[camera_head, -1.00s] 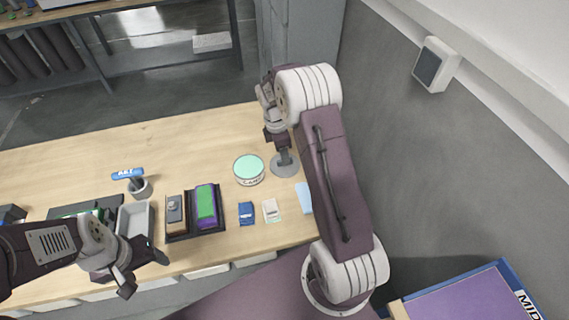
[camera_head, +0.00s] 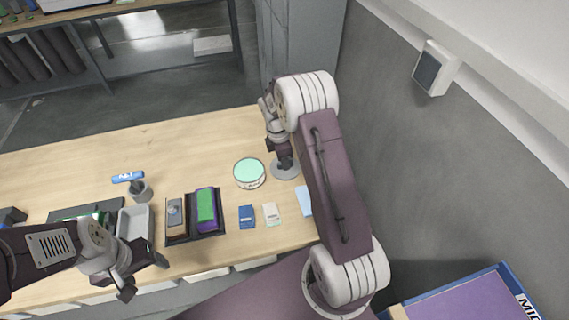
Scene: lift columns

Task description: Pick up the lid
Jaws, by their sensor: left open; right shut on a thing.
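A grey round lid-like disc with an upright knob (camera_head: 279,174) sits on the wooden table, right of a white tin with a mint-green top (camera_head: 249,172). I cannot tell for sure which of these is the lid. My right gripper (camera_head: 284,161) points down over the grey disc and is shut on its knob; the fingertips and knob are partly hidden and small. The disc looks to be at table level. My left gripper (camera_head: 143,274) is open and empty, near the table's front edge at the lower left.
A black tray (camera_head: 193,238) with a green-and-purple block and a brown block stands left of centre. A blue packet (camera_head: 246,216), a pale packet (camera_head: 271,214) and a light blue sheet (camera_head: 304,199) lie in front. A grey bin (camera_head: 133,222) stands further left. The table's back is clear.

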